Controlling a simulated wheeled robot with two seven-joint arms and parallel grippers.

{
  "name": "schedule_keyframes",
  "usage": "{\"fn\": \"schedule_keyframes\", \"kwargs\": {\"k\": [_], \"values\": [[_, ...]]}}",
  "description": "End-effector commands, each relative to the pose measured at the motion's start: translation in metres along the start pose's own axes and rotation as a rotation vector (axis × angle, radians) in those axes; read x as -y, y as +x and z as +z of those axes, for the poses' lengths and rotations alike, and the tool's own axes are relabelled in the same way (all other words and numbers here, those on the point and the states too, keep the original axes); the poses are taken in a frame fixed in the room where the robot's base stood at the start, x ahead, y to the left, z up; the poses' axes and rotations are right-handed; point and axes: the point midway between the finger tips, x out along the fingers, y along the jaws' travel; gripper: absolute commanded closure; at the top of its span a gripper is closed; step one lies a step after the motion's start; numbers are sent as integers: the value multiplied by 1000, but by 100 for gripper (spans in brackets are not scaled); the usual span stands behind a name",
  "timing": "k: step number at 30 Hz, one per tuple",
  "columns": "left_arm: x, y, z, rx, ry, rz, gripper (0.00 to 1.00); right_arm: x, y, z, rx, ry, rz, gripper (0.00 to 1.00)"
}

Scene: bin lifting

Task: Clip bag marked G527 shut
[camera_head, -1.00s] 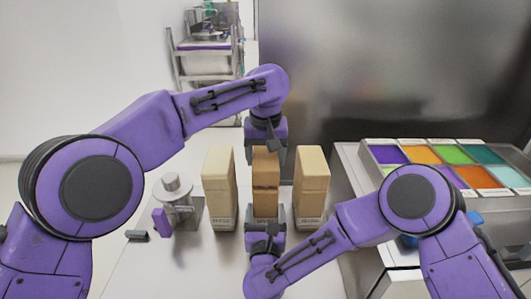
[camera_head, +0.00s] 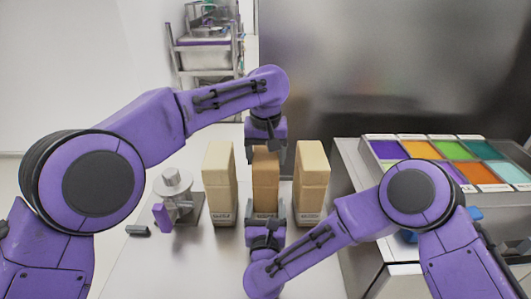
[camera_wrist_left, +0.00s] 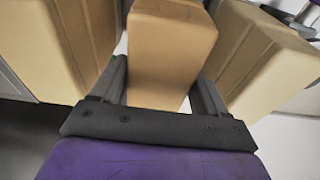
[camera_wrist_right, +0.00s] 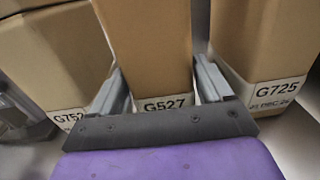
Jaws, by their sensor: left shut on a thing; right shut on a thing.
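The tan bag marked G527 (camera_head: 265,185) stands upright in the middle of a row of three. My right gripper (camera_head: 265,222) is shut on the bag's lower part from the front, just at the label. A small dark grey piece (camera_head: 138,231), perhaps a clip, lies at the table's left; I cannot tell for certain.
Bag G752 (camera_head: 219,180) stands close on the left and bag G725 (camera_head: 311,180) close on the right. A metal device with a purple part (camera_head: 173,183) stands further left. A tray of coloured compartments (camera_head: 440,160) is at the right. A dark panel (camera_head: 400,70) stands behind.

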Motion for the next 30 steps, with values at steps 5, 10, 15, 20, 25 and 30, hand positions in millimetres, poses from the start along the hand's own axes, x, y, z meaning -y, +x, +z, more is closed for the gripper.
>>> {"fn": "schedule_keyframes", "kwargs": {"k": [5, 10, 15, 20, 25, 30], "values": [[0, 1, 0, 0, 0, 0, 0, 0, 0, 0, -1, 0, 0, 76], [0, 1, 0, 0, 0, 0, 0, 0, 0, 0, -1, 0, 0, 76], [0, -13, 0, -2, -2, 1, 0, 0, 0, 0, -1, 0, 0, 76], [0, -49, -1, -5, 0, 1, 0, 0, 0, 0, -1, 0, 0, 76], [0, -87, 0, -3, 0, 2, 0, 0, 0, 0, -1, 0, 0, 76], [-1, -111, 0, -1, -1, 1, 0, 0, 0, 0, -1, 0, 0, 76]]}}
